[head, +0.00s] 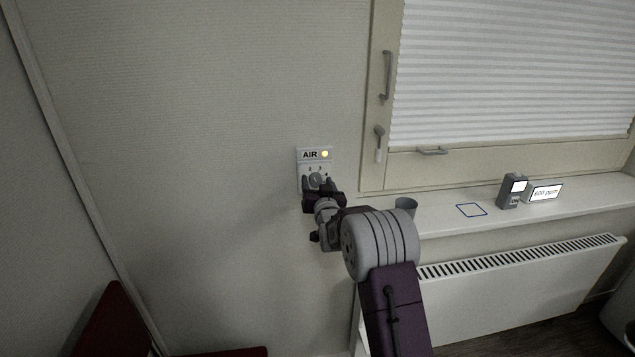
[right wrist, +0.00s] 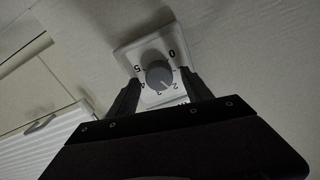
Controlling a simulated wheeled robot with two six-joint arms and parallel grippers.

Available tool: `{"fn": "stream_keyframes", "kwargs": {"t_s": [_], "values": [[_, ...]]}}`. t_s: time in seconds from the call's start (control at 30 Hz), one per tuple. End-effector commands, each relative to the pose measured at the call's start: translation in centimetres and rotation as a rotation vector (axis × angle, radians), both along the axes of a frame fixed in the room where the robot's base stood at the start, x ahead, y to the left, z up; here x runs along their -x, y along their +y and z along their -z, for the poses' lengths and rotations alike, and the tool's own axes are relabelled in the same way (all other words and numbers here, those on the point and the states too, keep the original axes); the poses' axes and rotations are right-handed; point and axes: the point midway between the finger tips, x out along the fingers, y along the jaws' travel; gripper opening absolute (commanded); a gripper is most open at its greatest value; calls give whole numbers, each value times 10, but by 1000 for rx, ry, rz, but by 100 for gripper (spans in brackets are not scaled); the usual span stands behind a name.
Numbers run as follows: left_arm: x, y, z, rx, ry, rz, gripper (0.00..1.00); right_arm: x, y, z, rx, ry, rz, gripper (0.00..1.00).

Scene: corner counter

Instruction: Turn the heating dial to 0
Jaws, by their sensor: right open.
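A grey round dial (head: 316,179) sits on a white wall plate (head: 300,165) under an AIR label with a lit yellow lamp (head: 325,154). No label reading heating shows. In the right wrist view the dial (right wrist: 158,74) has the numbers 0 to 5 around it; its mark seems to point near 2, but this is hard to read. My right gripper (head: 320,185) is at the plate, open, with one finger on each side of the dial; the fingers also show in the right wrist view (right wrist: 160,80). I cannot tell whether they touch it. My left gripper is out of view.
A window (head: 510,70) with handles is to the right. Its sill (head: 435,212) holds a grey cup (head: 405,204), a blue square outline (head: 471,210), a small grey device (head: 513,190) and a ppm display (head: 546,192). A radiator (head: 520,285) is below. Red furniture (head: 100,325) stands lower left.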

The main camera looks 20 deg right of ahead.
Motion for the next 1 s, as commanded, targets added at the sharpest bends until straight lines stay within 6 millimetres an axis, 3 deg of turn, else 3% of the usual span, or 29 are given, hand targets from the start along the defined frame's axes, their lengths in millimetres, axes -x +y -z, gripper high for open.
{"fn": "stream_keyframes", "kwargs": {"t_s": [0.13,0.37,0.67,1.0], "values": [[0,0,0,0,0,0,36,0,0,0,0,0,0,58],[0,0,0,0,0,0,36,0,0,0,0,1,0,0],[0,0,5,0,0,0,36,0,0,2,37,10,0,0],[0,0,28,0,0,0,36,0,1,4,265,68,0,0]]}}
